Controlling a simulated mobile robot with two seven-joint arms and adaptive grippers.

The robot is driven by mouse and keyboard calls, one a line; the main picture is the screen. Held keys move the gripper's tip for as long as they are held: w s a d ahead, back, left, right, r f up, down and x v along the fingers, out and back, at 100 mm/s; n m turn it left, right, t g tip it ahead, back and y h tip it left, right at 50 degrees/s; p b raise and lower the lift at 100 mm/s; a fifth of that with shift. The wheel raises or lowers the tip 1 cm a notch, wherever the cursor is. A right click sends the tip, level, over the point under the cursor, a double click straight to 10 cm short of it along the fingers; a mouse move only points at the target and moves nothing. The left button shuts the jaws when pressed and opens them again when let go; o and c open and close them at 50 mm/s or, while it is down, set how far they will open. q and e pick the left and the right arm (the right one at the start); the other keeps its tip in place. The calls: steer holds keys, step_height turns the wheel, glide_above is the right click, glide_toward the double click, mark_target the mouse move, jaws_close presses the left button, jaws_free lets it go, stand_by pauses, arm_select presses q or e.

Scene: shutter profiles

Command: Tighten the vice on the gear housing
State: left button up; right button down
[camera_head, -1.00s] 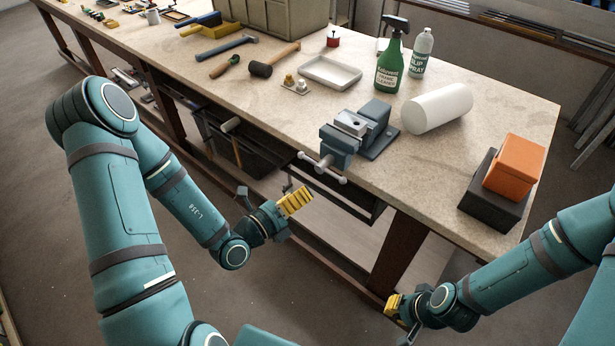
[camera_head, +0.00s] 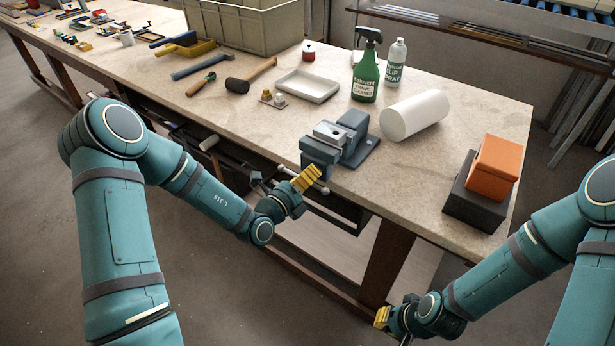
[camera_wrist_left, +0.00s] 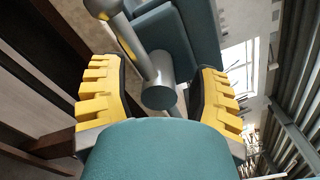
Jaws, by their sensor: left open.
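The blue-grey vice (camera_head: 322,154) is fixed at the table's front edge. A light grey metal block sits at its jaws, perhaps the gear housing (camera_head: 332,133); its fit there is too small to tell. My left gripper (camera_head: 305,179) is open in front of the vice, by its handle bar (camera_head: 322,189). In the left wrist view, the round screw end (camera_wrist_left: 158,95) and the bar (camera_wrist_left: 128,38) show between the spread yellow fingers of my left gripper (camera_wrist_left: 158,92), with gaps at the sides. My right gripper (camera_head: 383,317) is low in front of the table; its fingers are unclear.
A white cylinder (camera_head: 413,115), a green spray bottle (camera_head: 366,72) and a white tray (camera_head: 307,86) stand behind the vice. An orange box (camera_head: 494,168) on a dark box (camera_head: 470,205) is to the right. A mallet (camera_head: 238,85) lies left.

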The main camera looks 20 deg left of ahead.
arm_select(q)
steer(key=shift+w+d, duration=0.15)
steer(key=shift+w, duration=0.2)
jaws_close()
